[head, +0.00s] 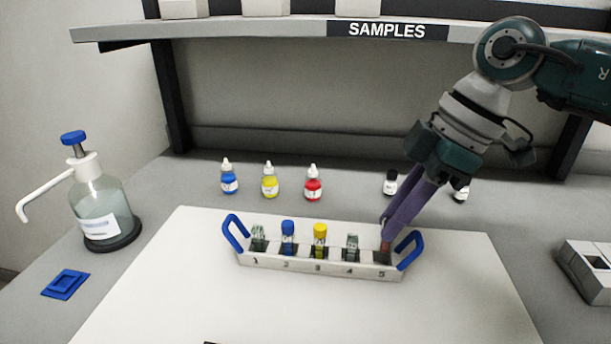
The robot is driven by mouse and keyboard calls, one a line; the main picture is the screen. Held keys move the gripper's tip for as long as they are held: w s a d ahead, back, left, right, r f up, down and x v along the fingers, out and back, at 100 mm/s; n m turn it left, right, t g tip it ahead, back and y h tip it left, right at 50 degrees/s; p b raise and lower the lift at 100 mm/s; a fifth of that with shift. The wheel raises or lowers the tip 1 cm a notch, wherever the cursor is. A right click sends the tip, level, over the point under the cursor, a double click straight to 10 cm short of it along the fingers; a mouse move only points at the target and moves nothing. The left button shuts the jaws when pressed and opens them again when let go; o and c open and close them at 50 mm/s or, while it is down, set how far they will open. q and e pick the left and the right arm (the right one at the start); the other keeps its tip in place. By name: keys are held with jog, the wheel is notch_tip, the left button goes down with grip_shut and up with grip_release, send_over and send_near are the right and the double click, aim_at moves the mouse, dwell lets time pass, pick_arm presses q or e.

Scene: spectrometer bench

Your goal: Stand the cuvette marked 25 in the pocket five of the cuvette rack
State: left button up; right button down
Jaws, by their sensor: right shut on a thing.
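The cuvette rack (320,266) stands on the white mat, with pockets numbered 1 to 5 from left to right and a blue handle at each end. My right gripper (385,235) reaches down from the upper right to pocket five. Its purple fingers are shut on a reddish cuvette (386,247), whose lower end appears to be in or just over pocket five. The fingers hide part of it, and I cannot read its mark or tell whether it touches the bottom. My left gripper is out of view.
Pockets one and four hold clear cuvettes; two has a blue-capped one (288,228) and three a yellow-capped one (320,230). Dropper bottles (269,184) stand behind. A shelf (250,32) overhangs the back.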

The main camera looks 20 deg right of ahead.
aim_at(389, 250)
jog(key=shift+f, duration=0.1)
jog(key=shift+f, duration=0.5)
jog(key=shift+f+b, duration=0.6)
jog(key=shift+f, duration=0.3)
jog(key=shift+f, duration=0.15)
dwell(0.4)
jog(key=c, duration=0.7)
grip_release()
jog(key=shift+c, duration=0.2)
